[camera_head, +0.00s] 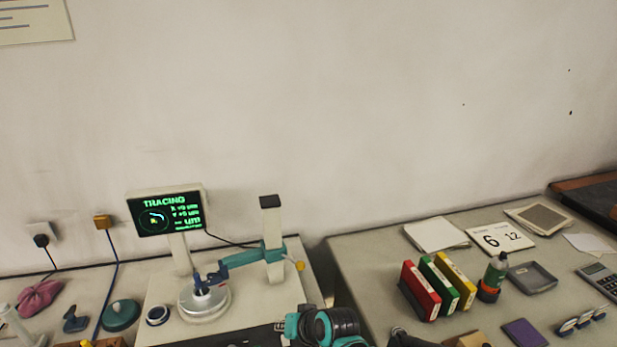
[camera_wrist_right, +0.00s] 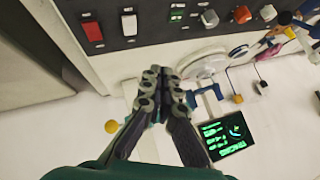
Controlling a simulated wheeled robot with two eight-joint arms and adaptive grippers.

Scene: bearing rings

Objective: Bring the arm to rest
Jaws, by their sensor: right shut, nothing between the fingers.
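My right arm shows at the bottom centre of the head view as a teal and black wrist, in front of the measuring instrument; its fingertips cannot be made out there. In the right wrist view my right gripper (camera_wrist_right: 165,75) has its dark fingers together, with nothing between them. It is above the instrument, near its dark switch panel (camera_wrist_right: 130,25). The instrument's base (camera_head: 165,290) carries a round silver table (camera_head: 204,301), a teal arm on a post (camera_head: 273,240) and a lit screen (camera_head: 167,212) reading "TRACING". My left gripper is not in view.
A right-hand bench holds red, green and yellow binders (camera_head: 438,284), a dark bottle (camera_head: 493,279), a grey tray (camera_head: 532,277) and a calendar (camera_head: 500,240). At left are a pink pouch (camera_head: 39,297) and a teal round object (camera_head: 121,315).

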